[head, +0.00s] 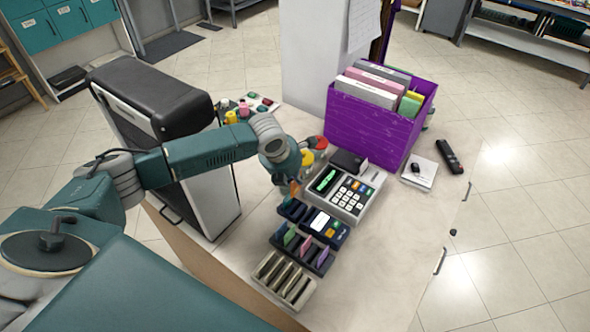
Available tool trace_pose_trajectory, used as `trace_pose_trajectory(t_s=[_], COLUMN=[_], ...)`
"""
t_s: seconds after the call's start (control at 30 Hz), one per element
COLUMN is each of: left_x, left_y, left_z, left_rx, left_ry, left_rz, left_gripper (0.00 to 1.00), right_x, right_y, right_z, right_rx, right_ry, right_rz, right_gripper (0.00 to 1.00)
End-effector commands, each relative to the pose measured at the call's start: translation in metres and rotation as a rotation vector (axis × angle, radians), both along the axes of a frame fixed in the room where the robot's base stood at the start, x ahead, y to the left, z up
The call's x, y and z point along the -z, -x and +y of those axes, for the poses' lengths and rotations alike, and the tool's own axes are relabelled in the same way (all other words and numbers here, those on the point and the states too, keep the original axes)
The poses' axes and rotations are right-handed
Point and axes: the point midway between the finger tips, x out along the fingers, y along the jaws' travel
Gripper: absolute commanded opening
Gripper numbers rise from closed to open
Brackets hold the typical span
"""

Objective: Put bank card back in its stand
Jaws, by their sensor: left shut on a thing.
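My left gripper (291,188) reaches in from the left over the counter and points down beside the cash register. It is shut on a small orange piece (294,186), seemingly the bank card, mostly hidden by the gripper. Just below it in the picture is a dark slotted stand (290,210). A second dark stand (302,250) holds several coloured cards upright, green and pink among them. A beige slotted stand (284,279) is nearest the counter's front. I cannot tell which stand is the card's own. My right gripper is not in view.
A register with keypad (347,191) and a blue card terminal (325,228) stand close to the stands. A purple file box (375,122) is behind. A black handset (450,156) and a notepad (418,173) lie right. The counter's front right (390,260) is clear.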

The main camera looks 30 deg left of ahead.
Motion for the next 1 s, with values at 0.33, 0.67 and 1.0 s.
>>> trace_pose_trajectory(t_s=[0.33, 0.67, 1.0], left_x=[0.04, 0.073, 0.081], left_y=[0.0, 0.0, 0.0], left_z=[0.0, 0.0, 0.0], left_rx=[0.0, 0.0, 0.0], left_ry=[0.0, -0.001, -0.001], left_rz=[0.001, 0.0, 0.0], left_gripper=[0.0, 0.0, 0.0], right_x=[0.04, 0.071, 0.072], right_y=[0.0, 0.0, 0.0], right_z=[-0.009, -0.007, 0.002], right_rx=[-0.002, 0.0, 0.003], right_ry=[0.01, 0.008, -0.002], right_rz=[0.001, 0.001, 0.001], right_gripper=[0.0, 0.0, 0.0])
